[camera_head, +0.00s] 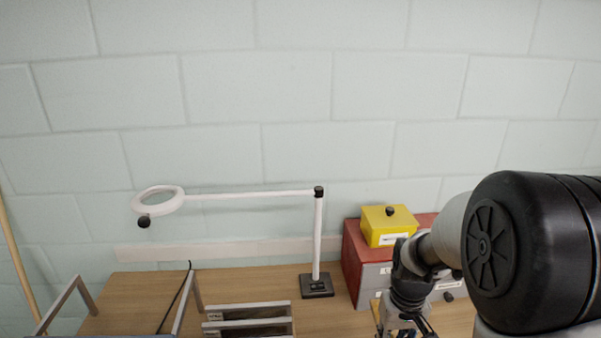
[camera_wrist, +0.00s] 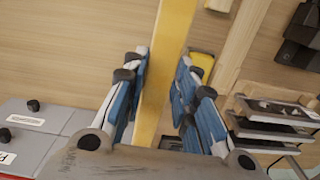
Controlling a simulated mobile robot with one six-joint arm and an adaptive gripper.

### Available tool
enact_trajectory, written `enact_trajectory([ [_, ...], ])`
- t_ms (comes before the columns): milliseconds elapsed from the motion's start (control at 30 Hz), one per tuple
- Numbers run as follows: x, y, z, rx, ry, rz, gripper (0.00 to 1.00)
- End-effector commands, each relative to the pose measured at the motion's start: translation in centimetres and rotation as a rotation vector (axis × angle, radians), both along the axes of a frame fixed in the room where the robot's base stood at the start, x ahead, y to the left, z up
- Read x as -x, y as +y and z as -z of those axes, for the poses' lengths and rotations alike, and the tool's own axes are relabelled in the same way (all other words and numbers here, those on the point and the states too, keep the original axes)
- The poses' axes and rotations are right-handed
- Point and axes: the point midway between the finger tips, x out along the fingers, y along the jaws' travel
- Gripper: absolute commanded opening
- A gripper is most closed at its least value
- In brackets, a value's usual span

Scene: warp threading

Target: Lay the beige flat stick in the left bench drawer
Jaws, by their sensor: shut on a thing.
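The beige flat stick (camera_wrist: 170,45) looks yellowish in the wrist view and runs from the top edge down between the blue-padded fingers. My gripper (camera_wrist: 161,72) is shut on it, with the stick standing out past the fingertips. In the head view my gripper (camera_head: 406,308) is low at the right, in front of the red and grey box, with its fingertips cut off by the lower edge. I cannot make out the left bench drawer in either view.
A magnifier lamp (camera_head: 318,240) stands on the wooden bench (camera_head: 235,285). A red and grey box (camera_head: 372,272) carries a yellow box (camera_head: 390,225). A slotted rack (camera_head: 248,308) sits at the front, also in the wrist view (camera_wrist: 270,125). A metal frame (camera_head: 62,305) stands at the left.

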Motion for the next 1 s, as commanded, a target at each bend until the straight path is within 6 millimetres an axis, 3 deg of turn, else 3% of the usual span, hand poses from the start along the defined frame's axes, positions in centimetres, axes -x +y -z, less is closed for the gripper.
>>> enact_trajectory([
  [100, -0.5, 3.6, 1.2, 0.000, 0.002, 0.005, 0.00],
  [300, -0.8, 6.6, 2.2, 0.000, 0.000, 0.022, 0.00],
  [667, -0.8, 7.0, 2.0, 0.000, -0.001, 0.027, 0.00],
  [1000, -0.8, 6.9, -1.3, 0.000, -0.001, 0.027, 0.00],
])
